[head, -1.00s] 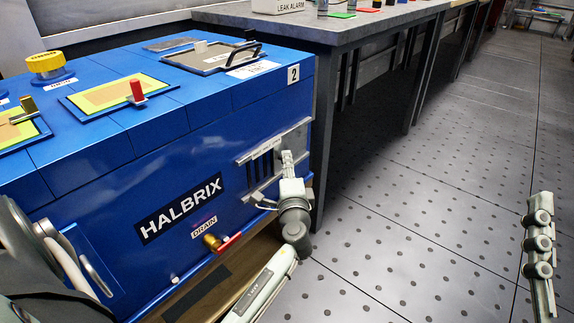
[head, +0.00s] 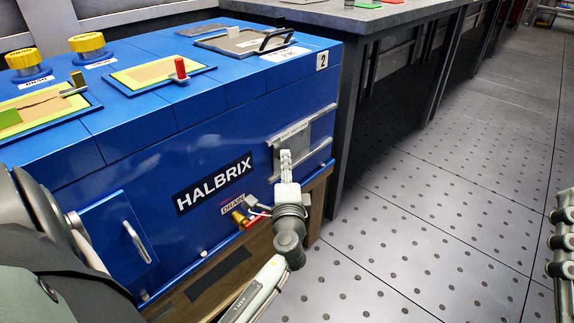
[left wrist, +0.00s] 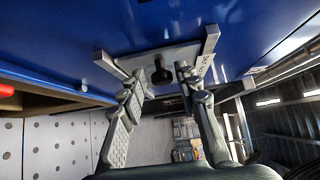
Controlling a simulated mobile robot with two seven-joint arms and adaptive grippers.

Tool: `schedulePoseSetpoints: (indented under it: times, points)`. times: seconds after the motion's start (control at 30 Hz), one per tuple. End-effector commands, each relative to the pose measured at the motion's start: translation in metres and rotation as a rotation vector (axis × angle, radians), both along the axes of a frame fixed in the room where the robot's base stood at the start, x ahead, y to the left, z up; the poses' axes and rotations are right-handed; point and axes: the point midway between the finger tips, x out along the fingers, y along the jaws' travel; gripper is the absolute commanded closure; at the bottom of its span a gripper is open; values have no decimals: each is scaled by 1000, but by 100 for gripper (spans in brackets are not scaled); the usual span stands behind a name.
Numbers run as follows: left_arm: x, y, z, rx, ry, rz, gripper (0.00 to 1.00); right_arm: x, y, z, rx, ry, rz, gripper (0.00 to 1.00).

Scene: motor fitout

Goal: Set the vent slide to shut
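The vent slide (head: 304,137) is a grey plate between two rails on the blue HALBRIX housing's side face. In the head view it sits toward the left of the rails, and no dark slots show. In the left wrist view the plate (left wrist: 150,66) carries a small dark knob (left wrist: 161,73). My left gripper (head: 286,156) is at the plate and hides part of it. In the left wrist view its fingers (left wrist: 157,75) are apart, one on each side of the knob, with gaps visible. Part of my right arm's end (head: 563,240) shows at the right edge, cut off.
A red-handled drain valve (head: 242,217) sits just left of my left gripper. A housing door (head: 118,240) with a handle is farther left. A grey bench (head: 375,20) stands behind. The perforated floor (head: 430,220) to the right is clear.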

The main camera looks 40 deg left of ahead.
Motion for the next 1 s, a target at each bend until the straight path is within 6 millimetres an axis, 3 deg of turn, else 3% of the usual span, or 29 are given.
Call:
schedulePoseSetpoints:
  times: [0.47, 0.8, 1.0]
  points:
    - [-7, -8, 1, 0, -3, -3, 58, 0, 1, 1, -1, 1, 2, 60]
    - [-61, -53, 0, -1, 0, -3, 58, 0, 0, 0, 0, 2, 1, 60]
    - [-83, -72, 1, 1, -1, -2, 58, 0, 0, 0, -1, 3, 1, 60]
